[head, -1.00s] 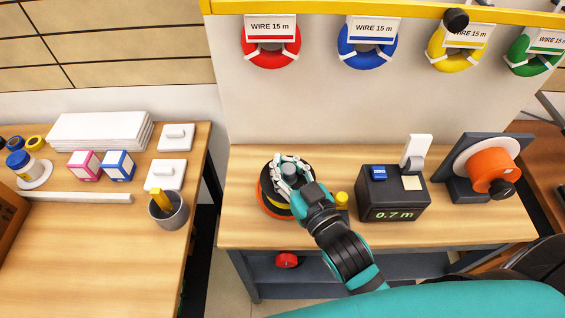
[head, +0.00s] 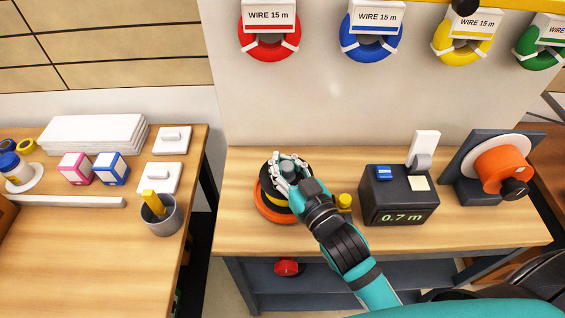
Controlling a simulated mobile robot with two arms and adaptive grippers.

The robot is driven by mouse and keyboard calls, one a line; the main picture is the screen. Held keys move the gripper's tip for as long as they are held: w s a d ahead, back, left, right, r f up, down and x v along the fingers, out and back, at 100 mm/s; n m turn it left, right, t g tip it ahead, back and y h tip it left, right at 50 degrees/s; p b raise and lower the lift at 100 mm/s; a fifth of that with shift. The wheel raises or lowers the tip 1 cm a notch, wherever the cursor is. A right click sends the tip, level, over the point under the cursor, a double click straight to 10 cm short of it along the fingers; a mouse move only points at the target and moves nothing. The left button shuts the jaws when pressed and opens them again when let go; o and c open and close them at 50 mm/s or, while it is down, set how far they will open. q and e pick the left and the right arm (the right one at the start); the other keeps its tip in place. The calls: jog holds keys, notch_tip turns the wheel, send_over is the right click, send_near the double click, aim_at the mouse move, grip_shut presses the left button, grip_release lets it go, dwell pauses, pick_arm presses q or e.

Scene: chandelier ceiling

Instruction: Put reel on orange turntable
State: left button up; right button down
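The reel (head: 278,199), dark with a band of yellow wire, is over the orange turntable (head: 272,214) at the left of the middle table. The turntable's orange rim shows below and to the left of the reel. My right gripper (head: 284,172) comes from the lower right, its fingers around the grey hub at the reel's top. It looks shut on the reel. The gripper hides part of the reel, and I cannot tell whether the reel's underside touches the turntable. My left gripper is not in view.
A dark meter box (head: 399,198) reading 0.7 m stands right of the gripper, with a small yellow knob (head: 344,201) between. An orange spool (head: 500,168) on a dark stand is at the right. A grey cup (head: 163,217) stands on the left table. Coloured wire coils hang behind.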

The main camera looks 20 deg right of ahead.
jog(key=c, duration=1.9)
grip_release()
jog(key=shift+f, duration=0.15)
jog(key=o, duration=0.7)
jog(key=shift+c, duration=0.2)
jog(key=shift+r, duration=0.2)
jog(key=b+v, duration=0.1)
jog(key=v, duration=1.1)
